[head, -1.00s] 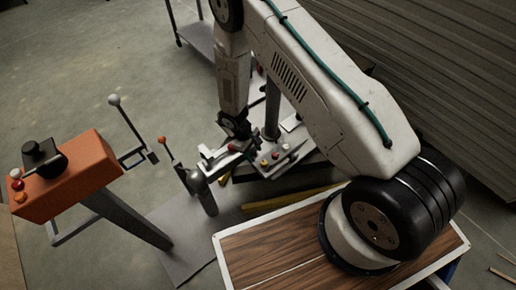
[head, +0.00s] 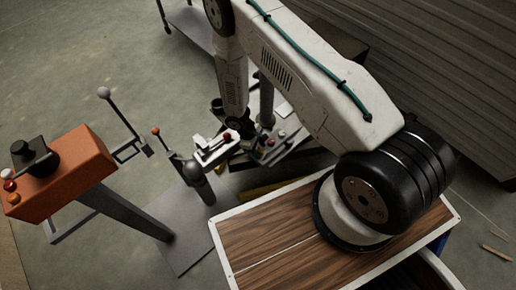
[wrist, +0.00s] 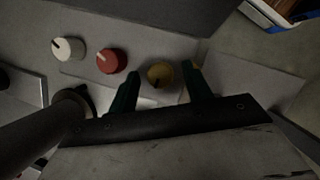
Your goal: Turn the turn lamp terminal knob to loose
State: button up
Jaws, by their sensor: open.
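In the wrist view a brass-yellow round knob (wrist: 155,75) with a dark pointer mark stands on a grey panel (wrist: 170,45). My gripper (wrist: 163,70) is open, with one green finger on each side of this knob. I cannot tell whether either finger touches it. A red knob (wrist: 112,62) and a white knob (wrist: 68,48) stand to its left, outside the fingers. No label shows which is the turn lamp terminal knob. In the head view the knobs are small and partly hidden by my arm.
In the head view an orange control box (head: 70,172) on a grey post stands at left, with levers (head: 125,120) near it. A wood-topped surface (head: 265,235) is at lower right. Open floor lies at upper left. A dark rod (wrist: 40,125) crosses the wrist view's lower left.

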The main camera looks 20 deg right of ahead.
jog(key=c, duration=1)
jog(key=shift+n, duration=0.7)
jog(key=o, duration=1)
jog(key=shift+a, duration=0.1)
jog(key=v, duration=0.8)
jog(key=shift+s, duration=0.2)
